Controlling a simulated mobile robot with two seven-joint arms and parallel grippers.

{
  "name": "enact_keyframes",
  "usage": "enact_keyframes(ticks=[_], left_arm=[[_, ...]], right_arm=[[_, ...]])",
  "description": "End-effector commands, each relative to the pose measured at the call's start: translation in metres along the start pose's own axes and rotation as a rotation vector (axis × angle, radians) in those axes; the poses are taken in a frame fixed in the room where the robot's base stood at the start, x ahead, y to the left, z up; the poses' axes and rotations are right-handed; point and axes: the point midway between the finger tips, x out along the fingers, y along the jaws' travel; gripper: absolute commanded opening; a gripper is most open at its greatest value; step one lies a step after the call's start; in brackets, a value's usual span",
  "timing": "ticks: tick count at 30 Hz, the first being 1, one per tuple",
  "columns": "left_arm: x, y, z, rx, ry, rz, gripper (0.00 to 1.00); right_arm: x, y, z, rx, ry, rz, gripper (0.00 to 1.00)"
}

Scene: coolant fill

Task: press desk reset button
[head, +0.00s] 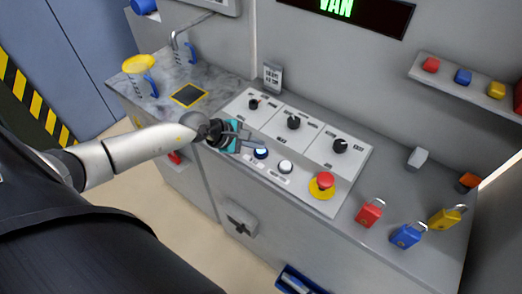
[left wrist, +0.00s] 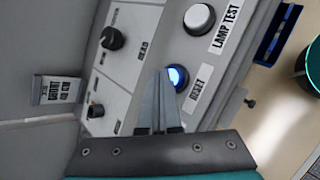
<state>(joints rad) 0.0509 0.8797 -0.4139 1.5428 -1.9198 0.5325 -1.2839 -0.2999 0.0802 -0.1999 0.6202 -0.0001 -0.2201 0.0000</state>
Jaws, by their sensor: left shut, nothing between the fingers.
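The blue reset button (head: 261,154) sits on the front strip of the desk's control panel. In the left wrist view the button (left wrist: 178,77) glows blue-white beside its RESET label (left wrist: 197,95). My left gripper (head: 258,147) is shut and empty, its fingers reaching over the panel from the left. In the left wrist view the closed fingertips (left wrist: 162,72) overlap the button's edge; I cannot tell whether they touch it. My right gripper is not in view.
A white lamp test button (head: 285,167) is right of reset, then a red emergency button (head: 324,181) on yellow. Black knobs (head: 293,122) stand behind. Red (head: 369,213), blue (head: 407,236) and yellow (head: 445,218) padlocks lie at the right. A yellow-topped item (head: 139,64) is at left.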

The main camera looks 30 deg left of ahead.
Motion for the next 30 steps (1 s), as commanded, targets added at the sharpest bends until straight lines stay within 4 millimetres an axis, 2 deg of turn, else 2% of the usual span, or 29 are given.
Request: enact_keyframes(ticks=[30], left_arm=[[0.006,-0.0043,-0.0046,0.0,0.001,0.0,0.0]], right_arm=[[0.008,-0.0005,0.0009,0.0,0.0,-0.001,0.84]])
